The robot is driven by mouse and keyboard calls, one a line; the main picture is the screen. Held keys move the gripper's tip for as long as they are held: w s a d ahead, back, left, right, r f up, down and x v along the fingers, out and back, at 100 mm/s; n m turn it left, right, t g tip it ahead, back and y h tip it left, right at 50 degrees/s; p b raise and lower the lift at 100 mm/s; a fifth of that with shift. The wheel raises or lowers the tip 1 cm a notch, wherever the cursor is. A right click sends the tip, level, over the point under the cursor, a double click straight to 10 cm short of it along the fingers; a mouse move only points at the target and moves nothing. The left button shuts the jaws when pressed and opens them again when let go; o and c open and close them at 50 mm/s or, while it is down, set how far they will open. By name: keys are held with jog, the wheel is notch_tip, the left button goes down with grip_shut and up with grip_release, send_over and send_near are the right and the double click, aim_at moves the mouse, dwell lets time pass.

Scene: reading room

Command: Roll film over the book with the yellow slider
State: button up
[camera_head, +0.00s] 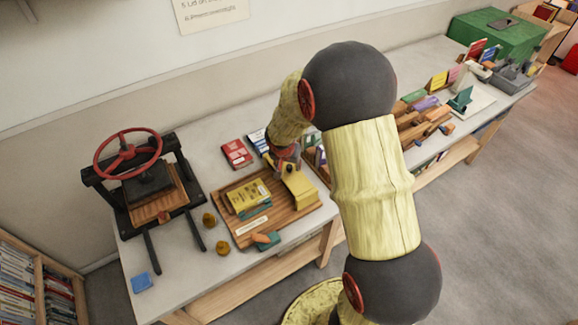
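A yellow book (248,197) lies on a wooden board (237,236) on the long table. The yellow slider (300,189), a long block, sits at the right side of the board, to the right of the book and apart from it. My gripper (287,170) is at the far end of the slider, low over it and seeming to touch it. The fingertips are small and partly hidden, so I cannot tell whether they are closed on the slider. No film can be clearly made out over the book.
A press with a red wheel (127,153) stands left of the board. Two brown knobs (222,248), a teal-and-orange tool (267,241) and a blue pad (142,283) lie near the front. A red book (237,154) lies behind. Wooden racks (424,127) stand right, partly behind my arm.

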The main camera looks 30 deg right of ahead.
jog(key=c, duration=0.3)
grip_shut()
dwell(0.7)
